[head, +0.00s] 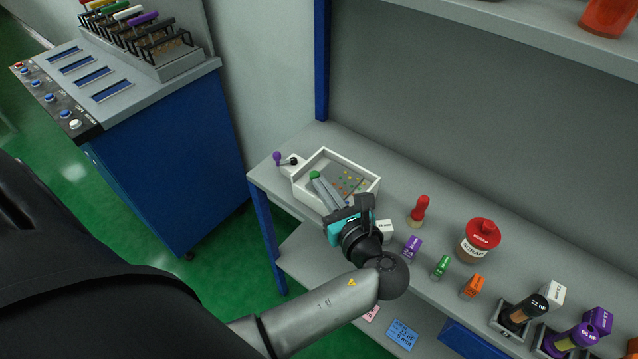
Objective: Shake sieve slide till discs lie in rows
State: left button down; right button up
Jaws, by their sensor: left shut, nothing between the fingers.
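A white open-topped box (366,199) stands on the grey bench at its left end, and I take it for the sieve. Its floor shows a grey plate with several small coloured discs (350,180); they look scattered, too small to tell rows. A grey tube with a green end (316,176) lies slanted along its near-left side. A white tab with a black knob (293,161) and a purple knob (277,156) juts from its left end. My left gripper (350,207) is shut and empty at the box's near-right edge, hiding part of it. My right gripper is out of view.
On the bench to the right stand a red-handled stamp-like item (418,211), a red-lidded scrap jar (477,240), small labelled coloured blocks (441,267) and tubes in holders (518,314). A blue cabinet (165,165) with buttons and a rack stands left. A shelf hangs above.

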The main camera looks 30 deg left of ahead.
pick_arm(q)
jog(key=shift+a, duration=0.1)
dwell(0.4)
jog(key=shift+w+a+r+p, duration=0.15)
jog(key=shift+a+r+p, duration=0.05)
jog(key=shift+a+p, duration=1.2)
jog(key=shift+a, duration=0.05)
jog(key=shift+f, duration=0.15)
jog(key=shift+a, duration=0.15)
